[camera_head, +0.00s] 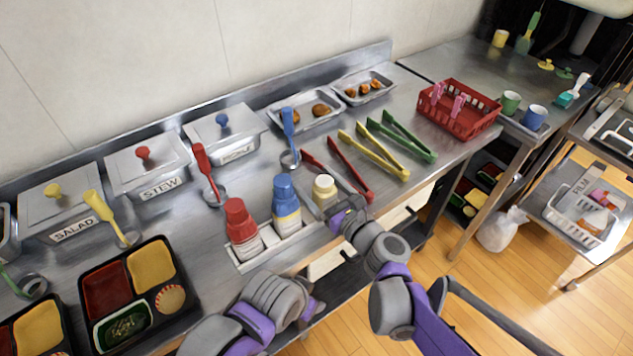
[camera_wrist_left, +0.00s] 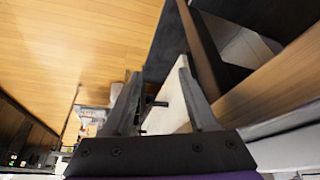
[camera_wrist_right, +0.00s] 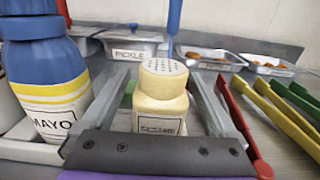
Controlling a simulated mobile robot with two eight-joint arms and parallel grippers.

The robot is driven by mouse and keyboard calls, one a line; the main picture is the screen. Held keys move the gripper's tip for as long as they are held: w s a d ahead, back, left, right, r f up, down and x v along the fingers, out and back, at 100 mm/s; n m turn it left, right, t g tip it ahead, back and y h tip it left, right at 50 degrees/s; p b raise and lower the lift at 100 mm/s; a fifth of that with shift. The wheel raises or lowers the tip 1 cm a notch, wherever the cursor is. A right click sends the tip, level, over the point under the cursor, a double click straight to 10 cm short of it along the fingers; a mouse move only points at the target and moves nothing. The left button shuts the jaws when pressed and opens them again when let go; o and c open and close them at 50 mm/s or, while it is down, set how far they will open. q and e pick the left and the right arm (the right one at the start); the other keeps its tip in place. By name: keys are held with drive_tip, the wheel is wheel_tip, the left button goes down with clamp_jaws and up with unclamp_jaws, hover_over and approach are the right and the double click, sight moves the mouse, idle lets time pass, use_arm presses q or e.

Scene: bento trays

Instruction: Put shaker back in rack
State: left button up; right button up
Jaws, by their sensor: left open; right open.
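The shaker (camera_head: 324,188) is cream-yellow with a perforated cap and a dark-edged label. It stands upright at the right end of the white rack (camera_head: 285,245); I cannot tell whether its base is inside the end compartment. In the right wrist view the shaker (camera_wrist_right: 162,95) is between the spread fingers of my right gripper (camera_wrist_right: 150,78), with gaps at its sides. The right gripper (camera_head: 341,207) partly hides the shaker's lower part in the head view. My left gripper (camera_wrist_left: 157,68) is open and empty, low by the counter's front edge.
A red bottle (camera_head: 242,230) and a blue mayo bottle (camera_head: 286,205) stand in the rack; the mayo bottle (camera_wrist_right: 45,80) is close left of my right gripper. Red tongs (camera_head: 345,165) lie just right of the shaker, with yellow tongs (camera_head: 378,152) beyond. Lidded pans line the back.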

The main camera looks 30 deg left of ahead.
drive_tip(key=shift+d, duration=0.1)
drive_tip(key=v, duration=1)
drive_tip(key=shift+s+d+p, duration=0.2)
drive_tip(key=shift+d+p, duration=0.1)
use_arm(q)
drive_tip(key=shift+r, duration=0.35)
drive_tip(key=shift+d, duration=0.15)
use_arm(e)
drive_tip(key=shift+f, duration=0.1)
